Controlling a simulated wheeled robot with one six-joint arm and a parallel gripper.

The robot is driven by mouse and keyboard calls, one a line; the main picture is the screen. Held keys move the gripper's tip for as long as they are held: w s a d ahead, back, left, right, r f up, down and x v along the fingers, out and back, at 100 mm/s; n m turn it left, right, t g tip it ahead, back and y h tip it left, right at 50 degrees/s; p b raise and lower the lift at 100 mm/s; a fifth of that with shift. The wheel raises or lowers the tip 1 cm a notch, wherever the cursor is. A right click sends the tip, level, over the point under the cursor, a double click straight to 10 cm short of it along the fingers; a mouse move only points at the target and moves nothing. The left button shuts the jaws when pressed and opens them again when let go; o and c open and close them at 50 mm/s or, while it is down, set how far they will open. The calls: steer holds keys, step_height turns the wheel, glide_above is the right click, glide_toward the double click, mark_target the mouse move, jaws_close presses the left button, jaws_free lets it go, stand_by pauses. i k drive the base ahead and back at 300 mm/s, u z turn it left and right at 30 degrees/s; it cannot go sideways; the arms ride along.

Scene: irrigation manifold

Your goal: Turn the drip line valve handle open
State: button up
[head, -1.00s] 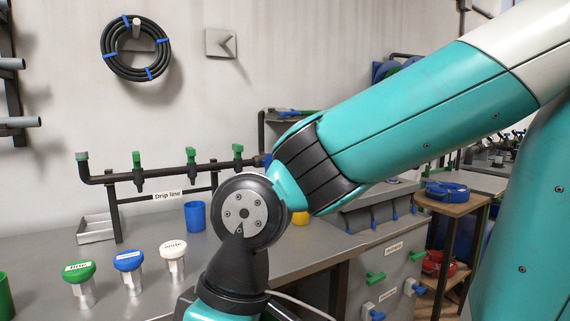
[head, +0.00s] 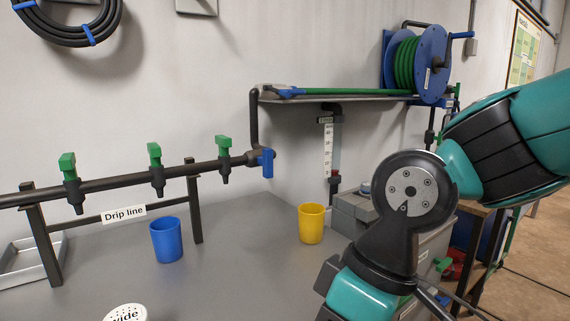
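The drip line is a dark horizontal pipe (head: 110,181) on a dark stand, with a "Drip line" label (head: 123,214) below it. A blue valve handle (head: 266,162) sits at the pipe's right end and points roughly up and down, across the pipe. Several small taps with green handles, such as the one nearest the blue handle (head: 223,142), stand along the pipe. My arm is at the right, apart from the pipe in the picture. My gripper is out of view, below the frame or hidden behind my arm.
A blue cup (head: 166,240) and a yellow cup (head: 311,223) stand on the grey bench (head: 235,275). A white "wide" cap (head: 124,313) is at the front. A shelf (head: 340,98) with a blue hose reel (head: 432,62) is behind. Bench space before the blue handle is clear.

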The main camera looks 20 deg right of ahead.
mark_target(266, 160)
steer(key=u, duration=0.7)
steer(key=i, duration=0.4)
steer(key=z, duration=1.85)
